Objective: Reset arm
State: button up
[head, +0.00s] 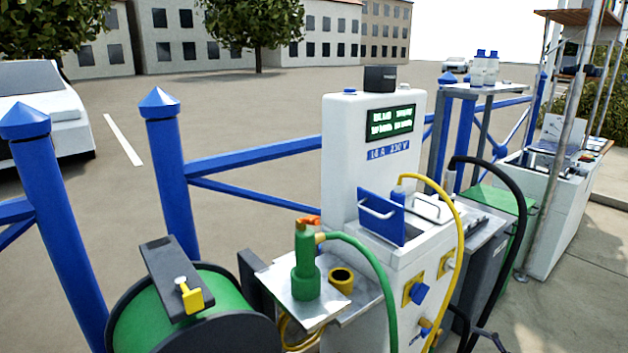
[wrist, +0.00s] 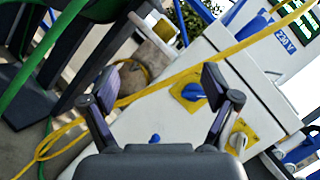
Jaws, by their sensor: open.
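My gripper (wrist: 158,86) shows in the wrist view with its two dark fingers spread wide and nothing held between them. Behind the fingers is the white pedestal (wrist: 150,118) with a blue knob (wrist: 193,92) on a yellow plate, seen tilted. A yellow hose (wrist: 250,42) crosses the wrist view diagonally behind the fingers; I cannot tell how close it is to them. In the head view, the white pedestal (head: 345,150) stands near the middle with a lit display. I cannot clearly make out my gripper in the head view.
A green hose reel (head: 235,300) stands at front left. A metal shelf (head: 355,303) holds a green nozzle (head: 305,265). The yellow hose (head: 458,235) and a black cable (head: 520,215) loop beside the pedestal. Blue railings (head: 250,160) run behind. Open pavement (head: 270,115) lies beyond.

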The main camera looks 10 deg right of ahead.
jog(key=a+r+n+g, duration=0.3)
jog(key=a+r+g, duration=0.1)
jog(key=a, duration=0.3)
jog(key=a+r+n+g, duration=0.3)
jog(key=a+r+g, duration=0.15)
jog(key=a, duration=0.35)
jog(key=s+a+r+n+g+h, duration=0.3)
jog(key=s+a+n+g+h, duration=0.6)
jog(key=s+a, duration=0.65)
jog(key=s+d+f+t+h, duration=0.2)
jog(key=s+d+t+h, duration=0.2)
jog(key=s+d+h, duration=0.5)
notch_tip(320, 180, up, 20)
jog(key=s+a+p, duration=0.1)
jog(key=a+p, duration=0.1)
jog(key=p, duration=1.6)
jog(key=shift+a+t+p, duration=0.15)
jog(key=shift+t+p, duration=0.15)
jog(key=shift+t, duration=0.05)
